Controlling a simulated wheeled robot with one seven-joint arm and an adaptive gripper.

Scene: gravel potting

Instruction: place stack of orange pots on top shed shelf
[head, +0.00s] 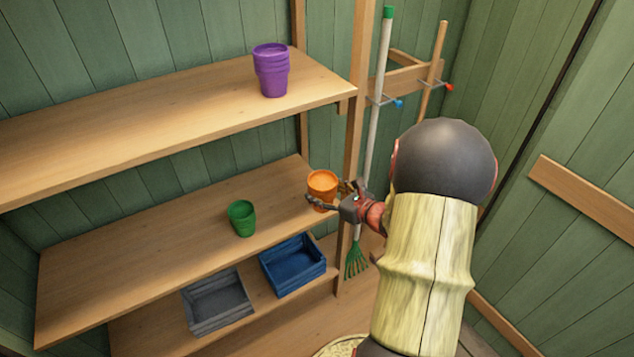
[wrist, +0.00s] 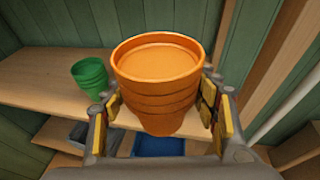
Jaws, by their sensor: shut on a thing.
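The stack of orange pots (head: 322,184) is upright at the right end of the middle shelf (head: 150,262), in front of my arm in the head view. My gripper (head: 330,200) is shut on it, with fingers on both sides. In the wrist view the orange stack (wrist: 158,75) sits between the yellow finger pads of my gripper (wrist: 160,112). Whether its base touches the shelf I cannot tell. The top shelf (head: 180,112) is above and carries a stack of purple pots (head: 271,70) near its right end.
Green pots (head: 241,218) stand on the middle shelf, left of the orange stack. A grey crate (head: 218,302) and a blue crate (head: 293,265) sit on the bottom shelf. A shelf post (head: 355,130) and hanging tools (head: 379,100) stand at the right. The top shelf's left part is clear.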

